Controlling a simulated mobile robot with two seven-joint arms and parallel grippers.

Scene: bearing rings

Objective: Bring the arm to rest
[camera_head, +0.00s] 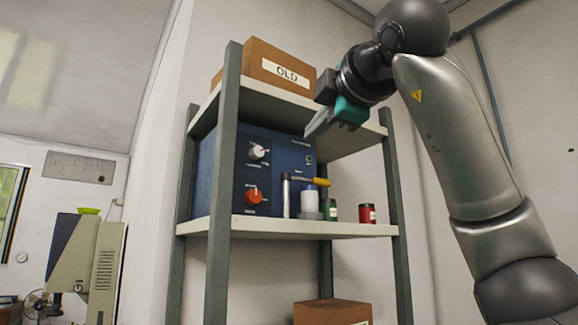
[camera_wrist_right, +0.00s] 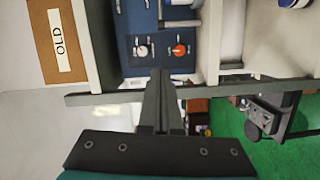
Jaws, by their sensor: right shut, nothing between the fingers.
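My right arm comes in from the right in the head view. Its gripper (camera_head: 318,127) hangs in front of the shelf unit's top board, at its right half, fingers pointing down and left. In the right wrist view the gripper's fingers (camera_wrist_right: 160,82) are together with nothing between them. They appear over the edge of the shelf unit; I cannot tell how far they are from it. My left gripper is in neither view.
A grey-posted shelf unit (camera_head: 222,180) holds a cardboard box marked OLD (camera_head: 280,65) on top. Below are a blue device (camera_head: 270,165), a hammer-like tool (camera_head: 287,195), a white-topped container (camera_head: 309,198), a green can (camera_head: 330,210) and a red can (camera_head: 367,214). Another box (camera_head: 332,312) sits lower.

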